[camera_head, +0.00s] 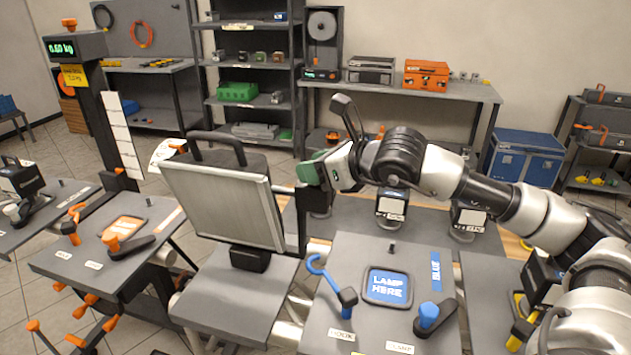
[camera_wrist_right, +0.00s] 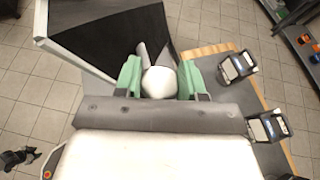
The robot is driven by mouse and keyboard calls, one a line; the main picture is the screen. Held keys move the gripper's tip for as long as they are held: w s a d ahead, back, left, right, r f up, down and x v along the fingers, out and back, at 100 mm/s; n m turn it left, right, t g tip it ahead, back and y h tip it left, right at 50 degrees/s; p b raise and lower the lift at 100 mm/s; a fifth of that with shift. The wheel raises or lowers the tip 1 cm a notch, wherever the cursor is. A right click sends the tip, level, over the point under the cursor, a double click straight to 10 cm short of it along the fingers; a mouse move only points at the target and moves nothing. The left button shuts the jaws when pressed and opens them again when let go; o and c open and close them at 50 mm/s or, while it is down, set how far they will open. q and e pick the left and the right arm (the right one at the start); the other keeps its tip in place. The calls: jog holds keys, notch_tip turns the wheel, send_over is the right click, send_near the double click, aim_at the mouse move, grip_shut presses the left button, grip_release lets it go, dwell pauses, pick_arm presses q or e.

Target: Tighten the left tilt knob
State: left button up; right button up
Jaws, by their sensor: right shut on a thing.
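The lamp panel (camera_head: 222,205), a grey square in a silver frame with a dark handle on top, stands tilted on a grey plate. My right gripper (camera_head: 312,170) is at the panel's right side, beside the dark yoke arm (camera_head: 302,222). In the right wrist view its two green fingers sit on either side of a round white knob (camera_wrist_right: 160,82), shut on it. The panel's dark back (camera_wrist_right: 115,45) lies just beyond. In the head view the knob is hidden by the gripper. My left gripper is not in view.
A grey plate (camera_head: 345,262) in front holds a blue "LAMP HERE" pad (camera_head: 387,287), a blue hook (camera_head: 330,275) and a blue-knobbed clamp (camera_head: 430,315). Small lamp-like units (camera_head: 392,207) stand behind. A scale post (camera_head: 110,125) rises at left.

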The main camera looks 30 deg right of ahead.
jog(key=m+h+b, duration=0.1)
jog(key=b, duration=0.1)
jog(key=m+h+b, duration=0.1)
jog(key=shift+a+f+t+h+b, duration=0.1)
jog(key=shift+f+t+h+b, duration=0.2)
jog(key=shift+t+b, duration=0.1)
jog(key=shift+r+m+h+b, duration=0.25)
jog(key=shift+m+h+b, duration=0.85)
jog(key=shift+m+h, duration=0.45)
jog(key=shift+h, duration=0.25)
jog(key=o, duration=0.9)
jog(key=shift+c, duration=0.2)
jog(key=shift+s+r, duration=0.25)
jog(key=shift+s, duration=0.25)
jog(key=d+b+v, duration=0.1)
jog(key=v, duration=0.8)
jog(key=shift+s+a, duration=0.35)
jog(key=shift+a, duration=0.05)
